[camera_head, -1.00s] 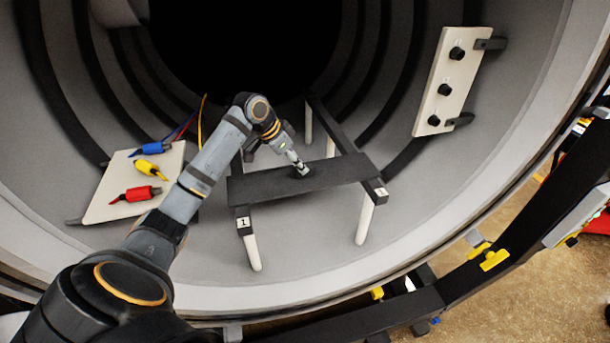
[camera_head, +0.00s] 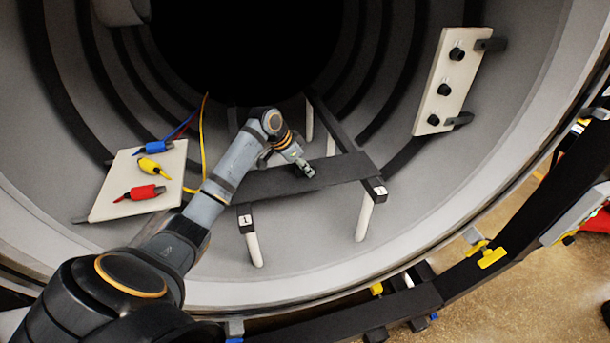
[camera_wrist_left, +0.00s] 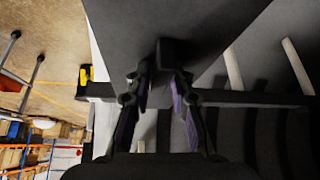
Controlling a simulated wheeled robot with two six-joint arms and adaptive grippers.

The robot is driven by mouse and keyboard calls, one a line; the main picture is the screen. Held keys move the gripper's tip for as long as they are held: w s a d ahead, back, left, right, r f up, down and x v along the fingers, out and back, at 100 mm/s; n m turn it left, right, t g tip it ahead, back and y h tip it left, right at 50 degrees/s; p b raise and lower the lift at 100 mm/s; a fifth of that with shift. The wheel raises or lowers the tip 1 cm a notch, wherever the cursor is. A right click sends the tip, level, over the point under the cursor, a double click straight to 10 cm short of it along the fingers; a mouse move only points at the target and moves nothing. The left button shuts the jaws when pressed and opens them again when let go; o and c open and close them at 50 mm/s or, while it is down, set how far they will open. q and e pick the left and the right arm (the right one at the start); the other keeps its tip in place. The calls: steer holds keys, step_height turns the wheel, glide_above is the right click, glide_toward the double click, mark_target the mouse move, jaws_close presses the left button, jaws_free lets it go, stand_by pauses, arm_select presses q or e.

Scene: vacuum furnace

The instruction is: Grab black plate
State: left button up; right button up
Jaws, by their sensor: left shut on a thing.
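The black plate (camera_head: 335,172) lies across a dark rail frame with white legs, inside the round chamber. My left gripper (camera_head: 306,170) reaches down to the middle of the plate's top. In the left wrist view, the left gripper (camera_wrist_left: 165,88) has its two fingers on either side of a small black handle (camera_wrist_left: 174,50) on the plate (camera_wrist_left: 225,30), shut on it. The plate's left part is partly hidden behind my left arm. Whether the plate is lifted off the rails cannot be told. My right gripper is not in view.
A white panel (camera_head: 112,200) with blue, yellow and red connectors stands at left, with cables behind my arm. A white panel with black knobs (camera_head: 430,105) is on the right wall. The rail frame (camera_head: 375,188) has a numbered end. The chamber rim curves in front.

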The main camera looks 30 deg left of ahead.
arm_select(q)
jaws_close()
steer(key=shift+r, duration=0.1)
stand_by(0.3)
steer(key=shift+w+r+p, duration=0.1)
steer(key=shift+r+p, duration=0.45)
steer(key=shift+p, duration=0.2)
steer(key=r+p, duration=0.1)
steer(key=p, duration=0.1)
steer(key=r+p, duration=0.2)
steer(key=shift+d+r+p, duration=0.2)
steer(key=shift+r+p, duration=0.05)
steer(key=shift+p, duration=0.05)
steer(key=s+d+r+p, duration=0.3)
steer(key=d+r+p, duration=0.1)
steer(key=d+p, duration=0.2)
steer(key=s+d+r+p, duration=0.2)
steer(key=d+r+p, duration=0.2)
steer(key=d+p, duration=0.2)
steer(key=shift+s+d+r+p, duration=0.2)
steer(key=shift+s+p, duration=0.2)
steer(key=shift+p, duration=0.6)
steer(key=shift+f, duration=0.1)
